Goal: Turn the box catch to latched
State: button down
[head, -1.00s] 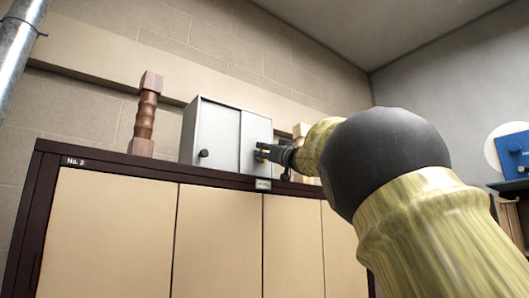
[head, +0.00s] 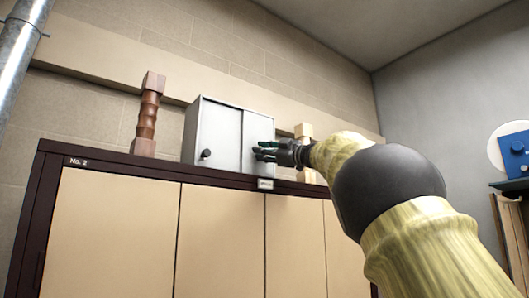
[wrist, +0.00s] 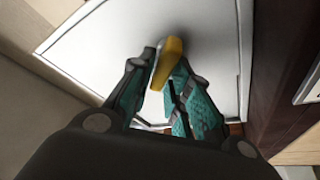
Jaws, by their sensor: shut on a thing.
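The grey box (head: 216,132) stands on top of the tall cabinet, with a dark round knob (head: 206,153) on its left front panel. The yellow catch (wrist: 168,58) sits on the pale box face in the wrist view, tilted slightly off the picture's vertical. My gripper (head: 262,152) is at the right front panel of the box in the head view, where its fingers hide the catch. In the wrist view its teal-padded fingers (wrist: 162,76) are shut on the catch, one on each side.
A turned wooden post (head: 147,115) stands left of the box, and pale wooden blocks (head: 304,132) stand close on its right behind my gripper. The cabinet (head: 120,235) has a dark top edge just below my gripper.

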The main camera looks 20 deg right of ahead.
jog(key=n, duration=0.1)
jog(key=n+g, duration=0.1)
jog(key=n, duration=0.1)
jog(key=n+g, duration=0.1)
jog(key=n, duration=0.1)
jog(key=shift+a+f, duration=0.15)
jog(key=shift+f, duration=0.15)
jog(key=shift+f+n+g+h, duration=0.15)
jog(key=shift+n+g, duration=0.2)
jog(key=shift+n, duration=0.75)
jog(key=shift+f+n+g+h, duration=0.15)
jog(key=shift+n+g, duration=0.2)
jog(key=shift+n, duration=0.75)
jog(key=c, duration=1.5)
grip_release()
jog(key=shift+s, duration=0.15)
jog(key=v, duration=1.2)
